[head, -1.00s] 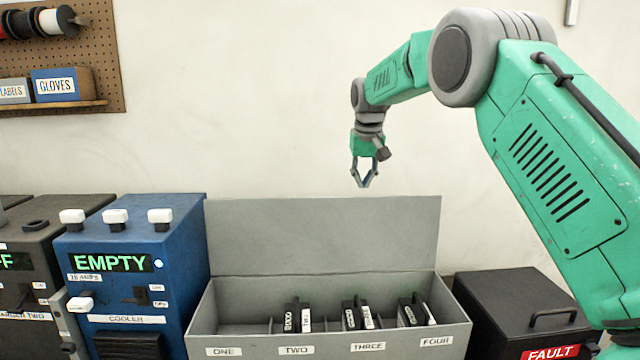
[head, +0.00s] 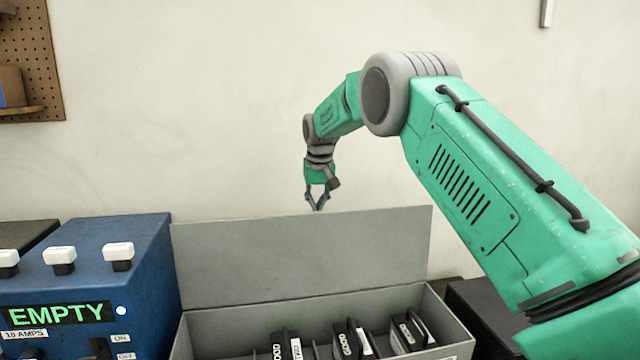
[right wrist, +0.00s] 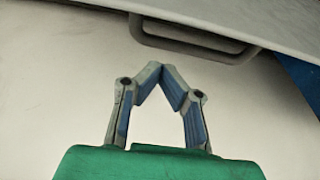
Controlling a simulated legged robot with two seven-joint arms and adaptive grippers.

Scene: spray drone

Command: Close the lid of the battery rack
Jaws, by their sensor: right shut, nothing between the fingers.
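The battery rack (head: 205,342) is a grey open-topped box at the bottom of the head view. Its grey lid (head: 300,260) stands upright along the back edge, open. Several dark batteries (head: 345,340) stand in its slots, some with GOOD labels showing. My right gripper (head: 317,207) is shut and empty, its tips at the lid's top edge in the head view; contact cannot be told. The right wrist view shows the closed fingertips (right wrist: 158,68) below a dark bar handle (right wrist: 190,42) on a grey panel (right wrist: 270,22), which appears to be the lid. My left gripper is not in view.
A black box (head: 480,310) is at the right, partly behind my right arm. A pegboard (head: 30,60) hangs at upper left. The wall above the lid is clear.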

